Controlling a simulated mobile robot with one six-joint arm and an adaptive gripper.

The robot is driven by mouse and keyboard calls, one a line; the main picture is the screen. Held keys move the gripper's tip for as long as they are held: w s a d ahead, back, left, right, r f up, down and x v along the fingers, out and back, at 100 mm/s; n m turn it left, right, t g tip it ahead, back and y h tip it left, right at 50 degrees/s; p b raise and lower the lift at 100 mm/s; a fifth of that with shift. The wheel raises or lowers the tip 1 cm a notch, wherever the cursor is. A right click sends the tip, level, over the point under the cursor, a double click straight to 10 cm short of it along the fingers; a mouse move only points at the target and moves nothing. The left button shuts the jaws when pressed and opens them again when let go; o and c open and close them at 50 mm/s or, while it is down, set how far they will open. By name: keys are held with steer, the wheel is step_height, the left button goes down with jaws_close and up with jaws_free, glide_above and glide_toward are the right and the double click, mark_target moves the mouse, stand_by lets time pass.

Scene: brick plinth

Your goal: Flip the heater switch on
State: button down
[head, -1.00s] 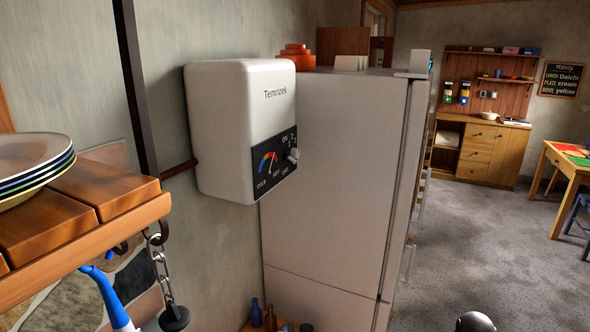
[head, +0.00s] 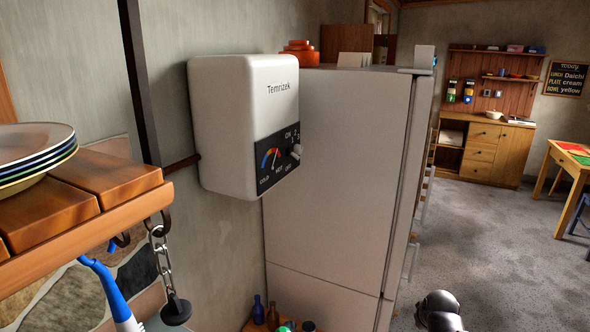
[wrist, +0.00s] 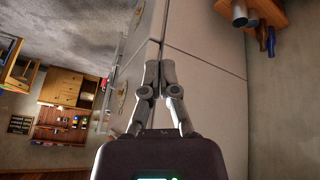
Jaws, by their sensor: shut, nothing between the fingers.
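The heater (head: 228,125) is a white box marked "Temrizek", fixed to the wall left of the fridge in the head view. Its black panel (head: 273,172) carries a coloured cold-to-hot gauge. A small pale switch (head: 295,151) sits at the panel's right side, between the ON and OFF marks; its exact setting is too small to tell. My gripper (wrist: 159,68) shows in the wrist view, with its two fingers together and empty, in front of the fridge. The heater is out of the wrist view. In the head view only a dark rounded part of my arm shows, low and well right of the heater.
The tall fridge (head: 340,170) stands right beside the heater. A wooden shelf (head: 100,215) with stacked plates (head: 35,160) juts out at the left, a chain hanging from it. Bottles (head: 272,314) stand below the heater. Open floor (head: 490,240) lies right of the fridge.

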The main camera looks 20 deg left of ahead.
steer(key=w+a+r+n+t+y+b, duration=0.1)
steer(key=w+a+r+n+t+y, duration=0.35)
steer(key=a, duration=0.75)
steer(key=w+a+r+n+t+y+b, duration=0.1)
steer(key=w+a+r+n+t, duration=0.55)
steer(key=a, duration=0.45)
steer(key=s+a+r+n+t+y, duration=0.2)
steer(key=a+r+n+t+y, duration=0.1)
steer(key=a+r, duration=0.4)
steer(key=s+a+r+n+t+y+b, duration=0.1)
steer(key=a+r+n+y, duration=0.4)
steer(key=a, duration=0.6)
step_height(320, 180, up, 2)
steer(key=shift+s+r+t, duration=0.25)
steer(key=shift+s+t, duration=0.6)
steer(key=shift+t, duration=0.05)
steer(key=shift+r+h, duration=0.1)
steer(key=shift+h, duration=0.15)
